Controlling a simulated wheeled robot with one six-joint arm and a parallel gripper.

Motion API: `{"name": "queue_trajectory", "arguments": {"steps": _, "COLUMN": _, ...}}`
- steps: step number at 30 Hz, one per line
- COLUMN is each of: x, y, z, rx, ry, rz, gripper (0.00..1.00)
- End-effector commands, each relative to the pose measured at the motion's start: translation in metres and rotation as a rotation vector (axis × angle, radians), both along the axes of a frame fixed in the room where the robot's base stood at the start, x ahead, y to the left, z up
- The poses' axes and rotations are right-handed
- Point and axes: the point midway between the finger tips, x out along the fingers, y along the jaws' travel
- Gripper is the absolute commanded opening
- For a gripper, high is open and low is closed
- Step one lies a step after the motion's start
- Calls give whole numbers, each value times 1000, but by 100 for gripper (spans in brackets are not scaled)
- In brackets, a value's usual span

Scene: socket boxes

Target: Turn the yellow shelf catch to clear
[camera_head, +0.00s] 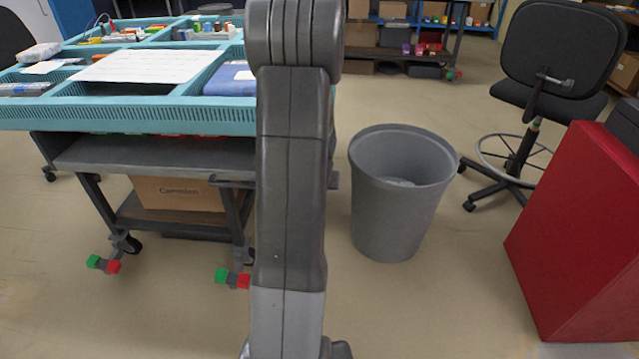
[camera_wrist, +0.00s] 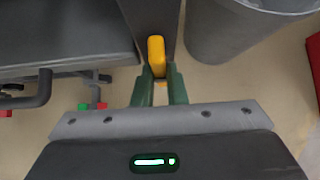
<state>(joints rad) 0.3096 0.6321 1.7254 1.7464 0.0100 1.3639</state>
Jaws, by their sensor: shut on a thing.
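The yellow catch (camera_wrist: 156,52) is a short rounded bar, standing upright in the wrist view against a dark grey surface. My gripper (camera_wrist: 159,84) has its two green fingers closed on the lower end of the catch, one on each side. A bit of yellow also shows low between the fingers. In the head view my arm stands in the middle, and neither my gripper nor the yellow catch can be seen there.
A dark cart (camera_head: 150,153) with a teal compartment tray (camera_head: 140,115) stands at left, a cardboard box (camera_head: 180,195) on its lower shelf. A grey bin (camera_head: 395,200) stands right of my arm, beyond it a red block (camera_head: 585,240) and black chair (camera_head: 555,55).

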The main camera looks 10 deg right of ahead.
Motion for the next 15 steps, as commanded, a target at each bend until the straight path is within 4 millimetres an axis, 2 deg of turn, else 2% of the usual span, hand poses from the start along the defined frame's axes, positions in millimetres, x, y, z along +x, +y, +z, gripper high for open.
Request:
{"name": "queue_trajectory", "arguments": {"steps": 5, "x": -1, "y": 0, "z": -1, "rx": -1, "ry": 3, "rz": 1, "gripper": 0}}
{"name": "queue_trajectory", "arguments": {"steps": 6, "x": -1, "y": 0, "z": -1, "rx": -1, "ry": 3, "rz": 1, "gripper": 14}}
{"name": "queue_trajectory", "arguments": {"steps": 9, "x": -1, "y": 0, "z": -1, "rx": -1, "ry": 2, "rz": 1, "gripper": 33}}
{"name": "queue_trajectory", "arguments": {"steps": 15, "x": 0, "y": 0, "z": -1, "rx": 0, "ry": 1, "rz": 1, "gripper": 34}}
